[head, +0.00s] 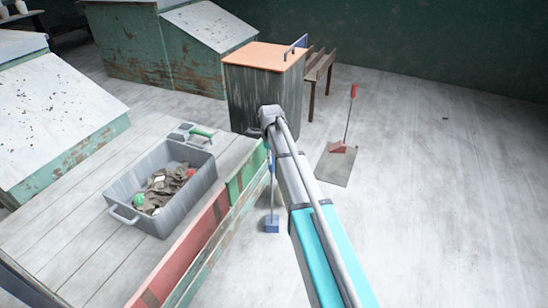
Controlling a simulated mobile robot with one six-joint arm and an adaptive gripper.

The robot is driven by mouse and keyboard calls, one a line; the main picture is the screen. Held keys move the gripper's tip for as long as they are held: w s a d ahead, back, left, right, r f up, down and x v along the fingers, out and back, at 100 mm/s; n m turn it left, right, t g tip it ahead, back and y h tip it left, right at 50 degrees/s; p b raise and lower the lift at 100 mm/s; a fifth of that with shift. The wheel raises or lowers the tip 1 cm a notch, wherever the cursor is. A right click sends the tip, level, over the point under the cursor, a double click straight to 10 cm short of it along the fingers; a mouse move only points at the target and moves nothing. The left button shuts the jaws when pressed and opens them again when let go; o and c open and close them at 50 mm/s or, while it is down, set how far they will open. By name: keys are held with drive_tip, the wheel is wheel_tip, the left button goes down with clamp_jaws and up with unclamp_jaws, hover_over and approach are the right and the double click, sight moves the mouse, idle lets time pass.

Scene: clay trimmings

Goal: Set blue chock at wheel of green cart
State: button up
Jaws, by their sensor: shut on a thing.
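The blue chock (272,225) is a small blue block with a thin upright rod and a blue grip on top. It is low beside the planked platform, at or near the floor; I cannot tell if it touches. My gripper (270,154) is mostly hidden by my arm, at the top of the rod, and is shut on the chock's grip. The planked platform (80,215) has red and green side panels, with the green panel (246,172) nearest the chock. No wheel shows, and I cannot tell for certain which body is the green cart.
A grey bin (158,222) of clay scraps stands on the platform. A dark box with an orange top (265,56) stands beyond my arm. A red chock (338,148) with a rod sits on a dark mat (334,170). Floor at right is clear.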

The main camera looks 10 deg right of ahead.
drive_tip(key=shift+f+b, duration=0.2)
drive_tip(key=shift+b, duration=0.1)
clamp_jaws()
drive_tip(key=o, duration=1.2)
unclamp_jaws()
drive_tip(key=shift+f, duration=0.1)
drive_tip(key=shift+c, duration=0.2)
drive_tip(key=shift+r, duration=0.2)
